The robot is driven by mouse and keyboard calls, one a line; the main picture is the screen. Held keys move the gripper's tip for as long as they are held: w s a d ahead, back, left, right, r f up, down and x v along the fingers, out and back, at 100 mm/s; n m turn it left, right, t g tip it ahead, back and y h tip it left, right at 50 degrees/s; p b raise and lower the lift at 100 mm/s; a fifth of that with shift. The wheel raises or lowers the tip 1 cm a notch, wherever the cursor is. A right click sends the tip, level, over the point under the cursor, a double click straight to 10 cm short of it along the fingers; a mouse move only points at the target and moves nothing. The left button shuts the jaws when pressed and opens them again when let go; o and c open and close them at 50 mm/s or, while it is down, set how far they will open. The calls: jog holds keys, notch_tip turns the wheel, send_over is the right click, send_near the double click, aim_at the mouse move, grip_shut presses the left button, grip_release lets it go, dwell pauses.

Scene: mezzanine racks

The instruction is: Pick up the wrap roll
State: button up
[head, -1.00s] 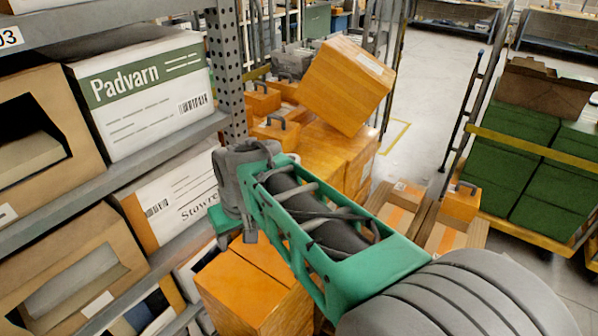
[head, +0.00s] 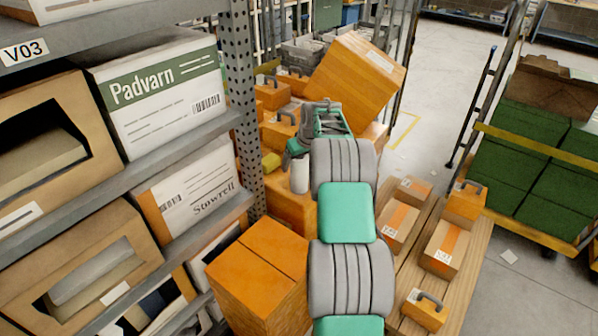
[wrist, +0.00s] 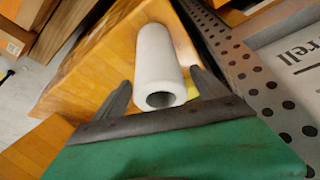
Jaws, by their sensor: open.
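The wrap roll is a white cylinder with a hollow core. In the wrist view the wrap roll (wrist: 155,52) stands on an orange box, its open end toward me. In the head view the wrap roll (head: 299,178) shows partly, just below my gripper (head: 296,150) and left of my arm. My gripper (wrist: 160,82) is open in the wrist view, one finger on each side of the roll's near end. Gaps show between the fingers and the roll, and nothing is gripped.
A perforated rack post (head: 245,110) stands close left of the roll; it is on the right in the wrist view (wrist: 240,70). A large tilted orange box (head: 355,80) rises behind. A wooden pallet (head: 470,270) with small boxes lies to the right. Open floor is farther right.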

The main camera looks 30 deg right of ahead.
aim_at(302, 161)
jog(key=shift+x, duration=1.2)
jog(key=shift+c, duration=0.4)
jog(key=shift+d+r, duration=0.1)
grip_shut()
jog(key=shift+r, duration=0.1)
jog(key=shift+r, duration=0.3)
jog(key=b+v, duration=0.1)
jog(key=v, duration=0.1)
jog(key=b+v, duration=0.1)
jog(key=v, duration=0.2)
jog(key=b+v, duration=0.1)
jog(key=v, duration=0.2)
jog(key=shift+s+a+f, duration=0.2)
jog(key=shift+s+a, duration=0.15)
jog(key=shift+a, duration=0.05)
jog(key=s+a+r+b, duration=0.2)
jog(key=s+r, duration=0.3)
jog(key=s, duration=0.4)
jog(key=shift+s+a, duration=0.35)
jog(key=shift+s, duration=0.05)
